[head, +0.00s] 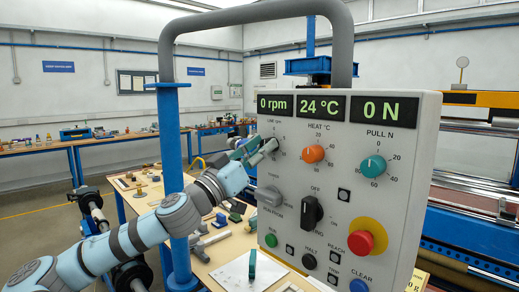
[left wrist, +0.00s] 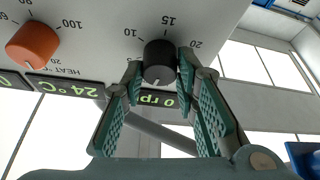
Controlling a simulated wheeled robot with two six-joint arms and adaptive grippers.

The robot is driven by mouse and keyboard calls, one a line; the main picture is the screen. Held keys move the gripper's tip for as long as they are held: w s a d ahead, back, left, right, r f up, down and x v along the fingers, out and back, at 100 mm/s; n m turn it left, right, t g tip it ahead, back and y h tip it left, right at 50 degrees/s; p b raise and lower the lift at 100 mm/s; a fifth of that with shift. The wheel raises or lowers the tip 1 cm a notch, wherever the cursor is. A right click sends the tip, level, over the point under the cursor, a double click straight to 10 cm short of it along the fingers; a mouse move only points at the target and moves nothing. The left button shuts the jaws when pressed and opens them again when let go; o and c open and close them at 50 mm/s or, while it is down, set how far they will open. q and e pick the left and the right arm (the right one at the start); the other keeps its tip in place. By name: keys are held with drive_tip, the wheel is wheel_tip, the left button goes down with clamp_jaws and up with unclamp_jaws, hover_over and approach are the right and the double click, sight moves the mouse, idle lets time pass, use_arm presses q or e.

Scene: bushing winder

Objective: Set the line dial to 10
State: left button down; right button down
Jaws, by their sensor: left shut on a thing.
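The line dial (left wrist: 160,62) is a dark round knob on the light grey panel. In the left wrist view its white pointer mark aims down the picture, toward the displays, away from the 10, 15 and 20 printed above it. My left gripper (left wrist: 158,72) is shut on this dial, with one teal finger on each side. In the head view my left gripper (head: 262,150) covers most of the dial at the panel's upper left. The rpm display (head: 275,104) above it reads 0. My right gripper is not in view.
The orange heat dial (head: 312,154) sits close to the line dial. A grey knob (head: 268,196) and a black selector (head: 312,210) are below. A red button (head: 360,242) is at lower right. A blue post (head: 170,140) stands left of the panel, beside my left arm.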

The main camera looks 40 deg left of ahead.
use_arm(q)
drive_tip(key=shift+f+m, duration=0.1)
drive_tip(key=shift+m, duration=0.2)
drive_tip(key=shift+a+r+m+g+h+p, duration=0.15)
drive_tip(key=shift+m+g+h+p, duration=0.75)
drive_tip(key=shift+m, duration=3.7)
drive_tip(key=shift+a+r+m+g+h+p, duration=0.3)
drive_tip(key=shift+m+g+h, duration=1.15)
drive_tip(key=shift+m, duration=3.15)
drive_tip(key=shift+d+r+m+g+h+p, duration=0.15)
drive_tip(key=shift+m+g+h+p, duration=1)
drive_tip(key=shift+m, duration=3.45)
drive_tip(key=shift+g+y+b, duration=0.3)
drive_tip(key=shift+y+b, duration=0.1)
